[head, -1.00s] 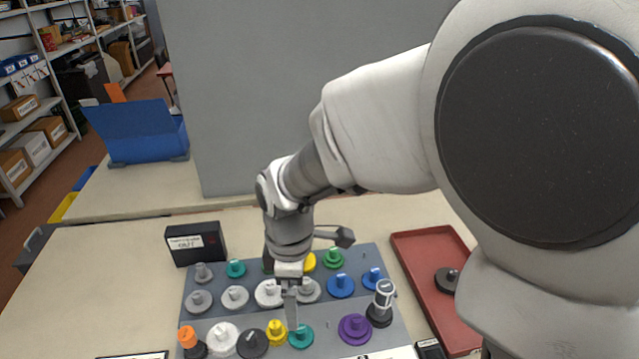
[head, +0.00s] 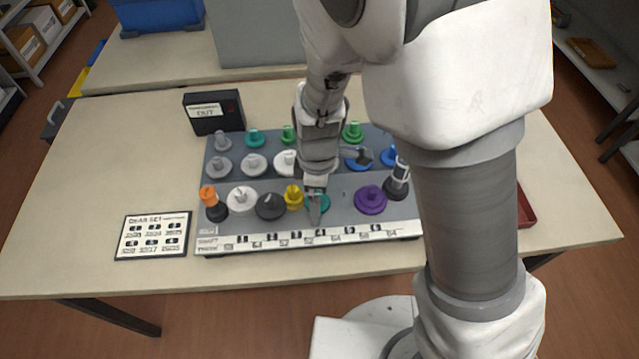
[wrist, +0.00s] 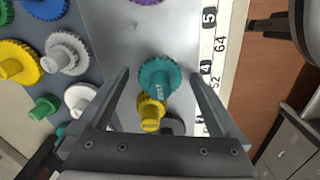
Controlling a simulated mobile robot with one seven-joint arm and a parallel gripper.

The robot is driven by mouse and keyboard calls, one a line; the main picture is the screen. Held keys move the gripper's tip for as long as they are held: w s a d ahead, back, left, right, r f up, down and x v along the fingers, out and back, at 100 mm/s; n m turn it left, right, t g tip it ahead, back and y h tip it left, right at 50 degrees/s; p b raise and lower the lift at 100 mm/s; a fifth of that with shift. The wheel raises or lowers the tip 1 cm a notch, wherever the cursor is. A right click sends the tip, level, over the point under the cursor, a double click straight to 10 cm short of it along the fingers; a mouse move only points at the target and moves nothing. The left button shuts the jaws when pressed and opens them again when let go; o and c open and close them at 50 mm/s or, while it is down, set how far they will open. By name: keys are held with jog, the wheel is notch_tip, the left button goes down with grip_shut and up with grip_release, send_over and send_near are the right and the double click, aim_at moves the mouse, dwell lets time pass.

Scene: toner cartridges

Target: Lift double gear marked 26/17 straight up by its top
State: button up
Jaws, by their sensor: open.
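A teal double gear (wrist: 158,76) stands between the spread fingers of my gripper (wrist: 160,73) in the wrist view. Its narrower top carries small lettering, too blurred to read surely as 26/17. My gripper is open, with a finger on either side of the gear and a gap to each. In the head view the teal gear (head: 325,204) is partly hidden behind my gripper (head: 315,208), in the front row of the grey board (head: 340,205). I cannot tell how far the fingertips reach down beside it.
A yellow gear (head: 293,196) stands close left of the teal one, with a dark grey gear (head: 269,205) beyond. A purple gear (head: 370,199) is to the right, across bare board. A black box (head: 214,110), gear list card (head: 152,235) and red tray (head: 526,208) are around the board.

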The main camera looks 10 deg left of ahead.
jog(key=c, duration=1.4)
jog(key=shift+c, duration=0.2)
